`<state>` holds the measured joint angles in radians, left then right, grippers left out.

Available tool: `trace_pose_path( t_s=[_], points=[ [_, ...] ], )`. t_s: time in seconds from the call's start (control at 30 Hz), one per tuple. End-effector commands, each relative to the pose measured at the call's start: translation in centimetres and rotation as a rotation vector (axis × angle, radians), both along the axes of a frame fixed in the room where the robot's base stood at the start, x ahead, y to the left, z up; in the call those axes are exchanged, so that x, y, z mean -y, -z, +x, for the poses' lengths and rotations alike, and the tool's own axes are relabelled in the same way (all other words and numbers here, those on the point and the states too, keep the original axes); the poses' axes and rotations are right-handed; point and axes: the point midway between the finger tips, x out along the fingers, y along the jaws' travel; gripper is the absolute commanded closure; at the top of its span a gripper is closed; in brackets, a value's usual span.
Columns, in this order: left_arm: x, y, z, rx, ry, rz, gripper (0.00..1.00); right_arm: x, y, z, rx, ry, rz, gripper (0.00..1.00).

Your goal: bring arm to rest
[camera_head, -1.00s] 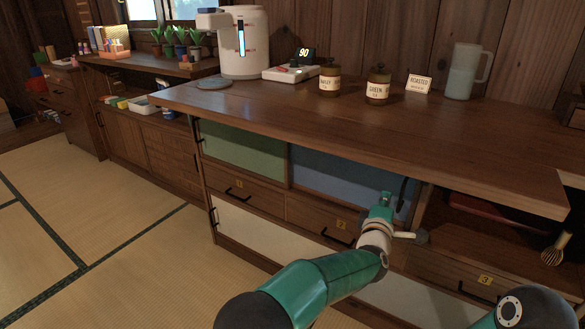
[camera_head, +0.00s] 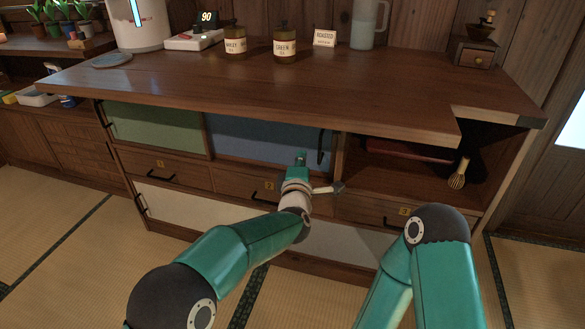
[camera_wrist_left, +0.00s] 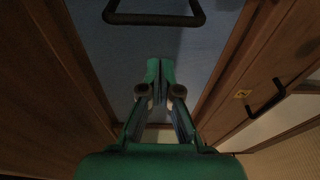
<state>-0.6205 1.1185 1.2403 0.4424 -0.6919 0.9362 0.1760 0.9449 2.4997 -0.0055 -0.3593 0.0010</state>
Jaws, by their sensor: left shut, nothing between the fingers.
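My left gripper (camera_head: 301,158) is in front of the blue sliding door (camera_head: 245,136) of the cabinet, just left of its dark vertical handle (camera_head: 321,147). In the left wrist view the gripper (camera_wrist_left: 160,70) is shut with nothing between its fingers. The blue door (camera_wrist_left: 110,60) fills the space ahead, and the dark handle (camera_wrist_left: 154,18) is at the top, apart from the fingertips. My right arm (camera_head: 436,255) shows at the lower right, bent at the elbow. Its gripper is not in view.
The wooden counter (camera_head: 270,84) overhangs the cabinet and carries jars, a pitcher (camera_head: 369,25) and a dispenser. Numbered drawers (camera_head: 161,169) are below. Tatami floor (camera_head: 55,260) is clear at left.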

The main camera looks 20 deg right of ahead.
Motion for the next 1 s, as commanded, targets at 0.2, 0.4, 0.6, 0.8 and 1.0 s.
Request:
trace_pose_path(
  t_s=[0.2, 0.4, 0.6, 0.8, 1.0],
  points=[
    [-0.3, -1.7, -3.1, 0.015, 0.012, -0.007, 1.0, 0.0, -0.3, 0.0, 0.0, 0.0, 0.0, 0.16],
    [-1.9, -1.3, -4.2, 0.013, -0.004, -0.007, 1.0, 0.0, -0.2, 0.0, 0.0, 0.0, 0.0, 0.16],
    [-2.7, -1.1, -4.6, 0.011, -0.011, -0.009, 1.0, 0.0, -0.1, 0.0, 0.0, 0.0, 0.0, 0.16],
    [-3.2, -0.9, -4.4, 0.009, -0.019, -0.01, 1.0, 0.0, -0.1, 0.0, 0.0, 0.0, 0.0, 0.16],
    [-8.3, 0.7, -1.4, -0.02, -0.102, -0.009, 1.0, 0.0, -0.2, 0.0, 0.0, 0.0, 0.0, 0.16]
  ],
)
